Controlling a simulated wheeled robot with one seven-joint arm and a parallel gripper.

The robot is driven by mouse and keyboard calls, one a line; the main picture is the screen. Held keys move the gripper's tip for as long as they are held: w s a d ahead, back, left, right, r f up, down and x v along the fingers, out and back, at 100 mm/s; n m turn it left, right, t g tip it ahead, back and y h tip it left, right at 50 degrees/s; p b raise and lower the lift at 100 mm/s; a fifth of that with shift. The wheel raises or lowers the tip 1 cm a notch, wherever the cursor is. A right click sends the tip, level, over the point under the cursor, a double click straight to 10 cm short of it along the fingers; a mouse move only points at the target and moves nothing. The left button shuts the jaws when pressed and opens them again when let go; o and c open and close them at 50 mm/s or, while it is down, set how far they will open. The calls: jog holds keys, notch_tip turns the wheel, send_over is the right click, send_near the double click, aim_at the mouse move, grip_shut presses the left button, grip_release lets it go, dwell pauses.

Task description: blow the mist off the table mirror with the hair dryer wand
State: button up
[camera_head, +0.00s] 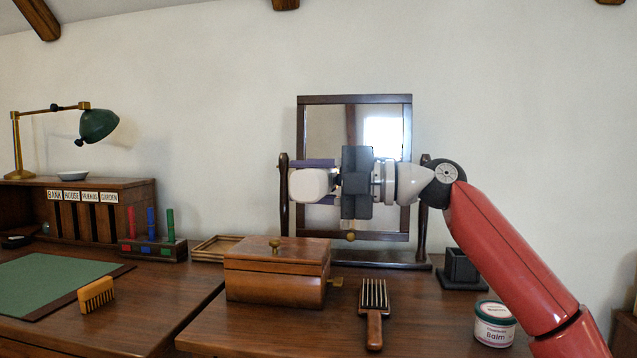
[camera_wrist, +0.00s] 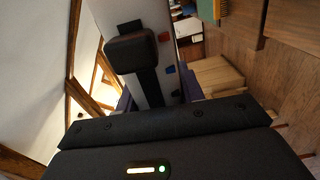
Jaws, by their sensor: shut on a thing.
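The table mirror (camera_head: 378,112) stands upright at the back of the right table in a dark wooden frame between two posts. Its upper glass shows a bright window reflection; I cannot tell how much mist is on it. My gripper (camera_head: 314,182) is level in front of the mirror and hides its middle. Its purple fingers are shut on the white hair dryer wand (camera_head: 308,186), whose rounded end shows left of the gripper. The wand's white body (camera_wrist: 153,14) also shows in the wrist view, with a black block and small red and blue spots.
A balm jar (camera_head: 495,325) and a dark square holder (camera_head: 461,270) stand to the right. A desk with a lamp (camera_head: 98,124) and a comb (camera_head: 96,295) is at left.

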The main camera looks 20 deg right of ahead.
jog(key=shift+s+d+r+p, duration=0.35)
jog(key=shift+d+r+p, duration=0.15)
jog(key=shift+r+p, duration=0.5)
jog(key=shift+s+d+r+p, duration=0.3)
jog(key=shift+d+r+p, duration=0.15)
jog(key=shift+r+p, duration=0.5)
jog(key=shift+s+d+r+p, duration=0.45)
jog(key=shift+r+p, duration=0.3)
jog(key=shift+r, duration=0.4)
jog(key=shift+w, duration=0.1)
jog(key=shift+s+a+f+b, duration=0.1)
jog(key=shift+s+a+b, duration=0.25)
jog(key=shift+s+b, duration=0.15)
jog(key=shift+s+a+b, duration=0.3)
jog(key=shift+s+b, duration=0.1)
jog(key=shift+s, duration=0.15)
jog(key=shift+s+a+b, duration=0.5)
jog(key=shift+s+a, duration=0.15)
jog(key=shift+s, duration=0.25)
jog(key=shift+s+r, duration=0.1)
jog(key=shift+r, duration=0.1)
jog(key=shift+s+a+r, duration=0.1)
